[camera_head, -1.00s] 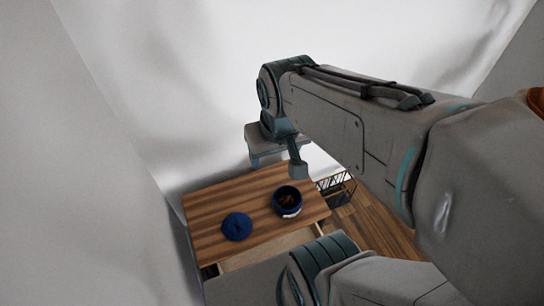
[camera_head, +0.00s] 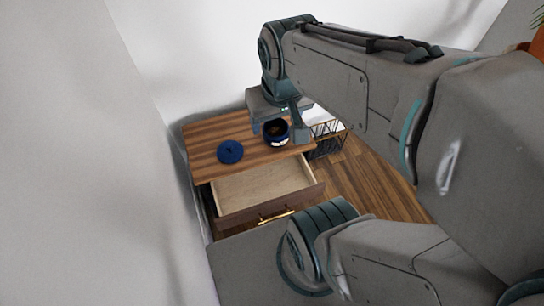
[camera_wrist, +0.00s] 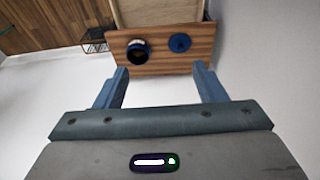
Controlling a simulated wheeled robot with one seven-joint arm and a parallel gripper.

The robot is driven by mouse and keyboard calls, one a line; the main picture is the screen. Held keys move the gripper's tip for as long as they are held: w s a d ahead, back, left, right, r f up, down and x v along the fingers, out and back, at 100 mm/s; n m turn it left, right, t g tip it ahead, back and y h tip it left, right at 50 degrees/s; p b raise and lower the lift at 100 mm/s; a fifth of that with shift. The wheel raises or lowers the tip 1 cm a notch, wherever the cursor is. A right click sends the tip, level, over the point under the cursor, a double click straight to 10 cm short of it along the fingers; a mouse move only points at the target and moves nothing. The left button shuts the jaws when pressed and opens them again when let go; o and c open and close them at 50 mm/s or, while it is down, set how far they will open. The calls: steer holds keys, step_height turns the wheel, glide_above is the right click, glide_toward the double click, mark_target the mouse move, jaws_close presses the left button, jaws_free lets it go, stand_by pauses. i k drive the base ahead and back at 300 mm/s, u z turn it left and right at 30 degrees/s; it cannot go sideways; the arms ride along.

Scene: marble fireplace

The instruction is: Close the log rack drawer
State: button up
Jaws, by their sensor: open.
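The drawer (camera_head: 262,188) is pulled out of the wooden cabinet (camera_head: 205,134). It looks empty, with a pale wood inside, a dark front and a brass handle (camera_head: 276,216). In the wrist view the drawer (camera_wrist: 158,12) shows at the top edge, upside down. My gripper (camera_wrist: 162,75) is open with nothing between its two blue fingers. In the head view it hangs near the cabinet's back right, partly hidden behind my own arm. It is not touching the drawer.
A dark blue pot (camera_head: 277,134) and a blue round lid (camera_head: 230,152) sit on the cabinet top. A black wire rack (camera_head: 326,137) stands on the floor to the right. White walls close in behind and left. Wooden floor (camera_head: 362,180) is open to the right.

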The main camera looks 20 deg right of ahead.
mark_target(253, 194)
steer(key=u, duration=0.4)
steer(key=k, duration=0.95)
steer(key=z, duration=0.35)
steer(key=i, duration=0.5)
steer(key=z, duration=0.1)
